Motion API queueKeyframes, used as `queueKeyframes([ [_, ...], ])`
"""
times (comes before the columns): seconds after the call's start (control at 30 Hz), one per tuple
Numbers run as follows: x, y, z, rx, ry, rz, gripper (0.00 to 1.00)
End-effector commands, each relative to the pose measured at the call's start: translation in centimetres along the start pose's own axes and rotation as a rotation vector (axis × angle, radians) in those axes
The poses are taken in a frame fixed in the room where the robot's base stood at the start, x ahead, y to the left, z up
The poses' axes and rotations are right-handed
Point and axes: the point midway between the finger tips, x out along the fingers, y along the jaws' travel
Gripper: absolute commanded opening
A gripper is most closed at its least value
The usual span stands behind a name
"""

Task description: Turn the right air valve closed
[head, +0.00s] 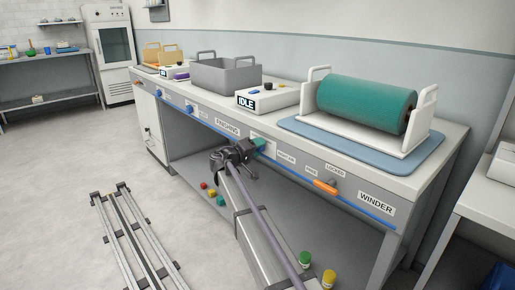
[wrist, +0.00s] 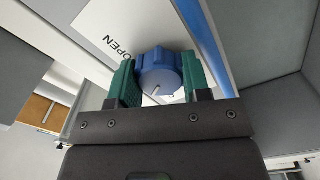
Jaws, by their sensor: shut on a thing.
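The right air valve is a round blue ribbed knob (wrist: 158,74) on the bench's front panel, shown in the wrist view. It has a short white pointer mark on its face, slanting towards the upper right. A white label reading OPEN (wrist: 118,36) is beside the knob at upper left. My gripper (wrist: 160,82) has its two green fingers closed on opposite sides of the knob. In the head view my gripper (head: 259,146) is at the bench front, just right of the FINISHING label, and hides most of the knob.
Another blue knob (head: 189,109) is farther left on the panel, and an orange handle (head: 325,187) is to the right, near the WINDER label (head: 375,204). The bench top holds a grey bin (head: 226,77) and a green roll (head: 366,103). Small coloured items lie below the bench.

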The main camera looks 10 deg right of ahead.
Motion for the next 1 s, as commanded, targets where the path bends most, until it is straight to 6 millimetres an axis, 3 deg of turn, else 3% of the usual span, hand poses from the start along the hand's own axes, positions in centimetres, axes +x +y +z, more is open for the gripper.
queueKeyframes([
  [0.4,-0.05,0.01,0.04,-0.21,-0.001,-0.001,0.2],
  [0.97,-0.05,0.01,0.03,-0.242,0.0,0.0,0.2],
  [1.0,-0.05,0.01,0.03,-0.242,0.0,0.0,0.47],
])
